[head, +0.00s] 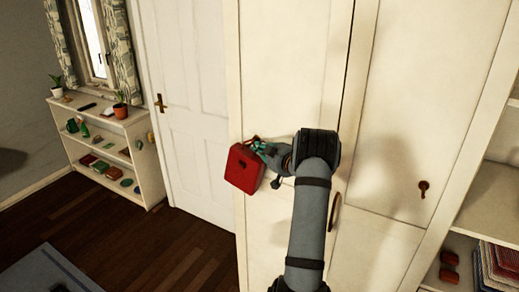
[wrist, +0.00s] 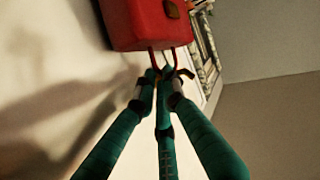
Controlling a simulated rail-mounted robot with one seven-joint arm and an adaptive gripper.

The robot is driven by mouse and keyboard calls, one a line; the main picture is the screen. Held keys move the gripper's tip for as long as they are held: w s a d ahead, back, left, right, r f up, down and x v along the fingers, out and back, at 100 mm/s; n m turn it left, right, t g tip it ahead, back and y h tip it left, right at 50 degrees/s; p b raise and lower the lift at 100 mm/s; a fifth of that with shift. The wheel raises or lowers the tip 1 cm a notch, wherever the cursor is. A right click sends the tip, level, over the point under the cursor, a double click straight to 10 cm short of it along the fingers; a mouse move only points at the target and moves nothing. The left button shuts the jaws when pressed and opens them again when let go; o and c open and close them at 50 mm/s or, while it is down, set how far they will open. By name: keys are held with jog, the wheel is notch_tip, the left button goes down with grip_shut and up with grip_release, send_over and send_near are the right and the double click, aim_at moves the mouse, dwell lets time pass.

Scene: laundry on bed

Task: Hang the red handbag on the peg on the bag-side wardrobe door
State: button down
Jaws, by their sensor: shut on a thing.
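The red handbag (head: 244,169) hangs tilted in front of the left wardrobe door (head: 285,60) in the head view. My gripper (head: 257,146) is shut on its strap, at the bag's upper right. In the wrist view, the red bag (wrist: 150,22) is at the top, with its thin strap running between my shut fingertips (wrist: 165,74). No peg is clearly visible on the left door; my arm and gripper cover part of it. A small brown fitting (head: 423,187) is on the right door; I cannot tell whether it is a peg or a knob.
A curved brown handle (head: 335,213) is beside my arm. A white room door (head: 185,100) stands left of the wardrobe. A low shelf (head: 150,165) with plants and small items is at the far left. Open shelves (head: 495,205) with folded cloth are at the right.

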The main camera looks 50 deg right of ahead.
jog(key=shift+r, duration=0.1)
jog(key=c, duration=1.8)
grip_release()
jog(key=shift+o, duration=0.2)
jog(key=shift+s, duration=0.1)
jog(key=v, duration=1.2)
